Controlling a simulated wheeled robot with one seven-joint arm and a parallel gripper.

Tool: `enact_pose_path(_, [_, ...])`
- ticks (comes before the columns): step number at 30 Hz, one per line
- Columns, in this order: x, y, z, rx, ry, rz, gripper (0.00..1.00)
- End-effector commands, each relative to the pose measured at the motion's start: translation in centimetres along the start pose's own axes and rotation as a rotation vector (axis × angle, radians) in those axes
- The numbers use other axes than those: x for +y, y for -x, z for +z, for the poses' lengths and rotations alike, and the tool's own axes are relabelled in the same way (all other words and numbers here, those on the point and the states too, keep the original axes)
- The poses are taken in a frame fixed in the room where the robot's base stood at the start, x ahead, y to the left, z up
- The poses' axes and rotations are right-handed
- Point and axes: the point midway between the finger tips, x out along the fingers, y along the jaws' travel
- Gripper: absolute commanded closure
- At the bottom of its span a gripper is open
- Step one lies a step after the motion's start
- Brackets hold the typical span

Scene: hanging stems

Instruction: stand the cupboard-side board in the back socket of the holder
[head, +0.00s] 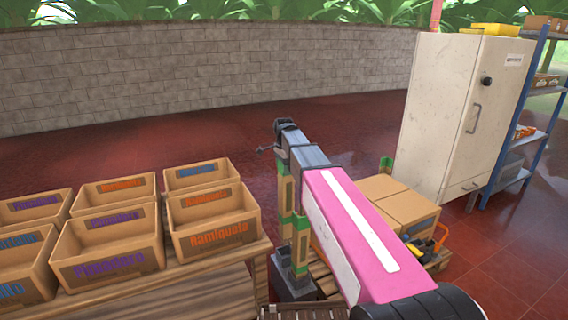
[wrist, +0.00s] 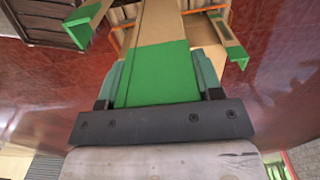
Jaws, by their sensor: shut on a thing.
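My gripper (wrist: 160,85) is shut on a board (wrist: 160,25) in the wrist view. The board is tan with a wide green band, and the fingers lie on either side of the band. Its far end runs out of the top of the picture. In the head view, tan boards with green bands (head: 285,190) stand upright left of my pink arm. One lower end is at a dark grey block (head: 293,288), which may be part of the holder. Another green-topped piece (head: 386,164) shows right of the arm. My gripper's fingers and the back socket cannot be made out there.
Open cardboard boxes (head: 110,245) stand on a wooden table (head: 215,290) at left. Closed cartons (head: 405,212) sit behind my arm, right of it. A white cupboard (head: 440,115) and blue shelves (head: 530,110) stand at right. The red floor toward the wall is clear.

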Motion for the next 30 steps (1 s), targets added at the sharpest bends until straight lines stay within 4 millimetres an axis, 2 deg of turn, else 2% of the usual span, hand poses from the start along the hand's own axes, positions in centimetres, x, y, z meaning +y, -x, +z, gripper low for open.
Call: enact_pose_path(30, [0.0, -7.8, 0.0, 0.000, 0.000, 0.001, 0.64])
